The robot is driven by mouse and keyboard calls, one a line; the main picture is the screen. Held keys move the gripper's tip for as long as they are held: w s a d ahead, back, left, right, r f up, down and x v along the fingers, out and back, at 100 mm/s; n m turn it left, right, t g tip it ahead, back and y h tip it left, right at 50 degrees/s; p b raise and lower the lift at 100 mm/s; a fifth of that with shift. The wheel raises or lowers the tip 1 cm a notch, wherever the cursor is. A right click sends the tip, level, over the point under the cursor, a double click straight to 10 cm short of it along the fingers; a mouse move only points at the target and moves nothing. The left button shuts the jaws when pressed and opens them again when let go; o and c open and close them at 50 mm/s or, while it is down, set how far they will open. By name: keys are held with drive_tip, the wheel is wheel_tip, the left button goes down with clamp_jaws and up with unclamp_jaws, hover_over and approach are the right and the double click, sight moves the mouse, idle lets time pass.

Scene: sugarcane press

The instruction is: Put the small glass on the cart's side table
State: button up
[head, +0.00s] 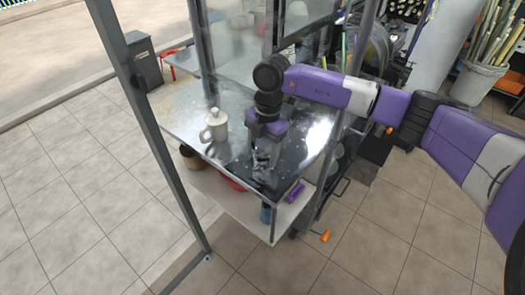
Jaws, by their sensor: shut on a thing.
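My gripper (264,156) points down over the shiny steel top (182,106) of the cart, near its front right part. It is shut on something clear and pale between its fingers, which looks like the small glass. The fingers hide part of the glass and its outline blends into the steel. I cannot tell whether its base touches the steel top. A white lidded mug (215,127) with a handle stands upright on the same top, left of my gripper and apart from it.
A grey metal post (150,120) rises at the left in front of the cart. A lower white shelf (225,199) holds a brown pot and other items. Glass panels (222,40) stand behind. The steel top is bare at its left and back left.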

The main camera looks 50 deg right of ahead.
drive_tip(key=shift+f, duration=0.15)
drive_tip(key=o, duration=1.4)
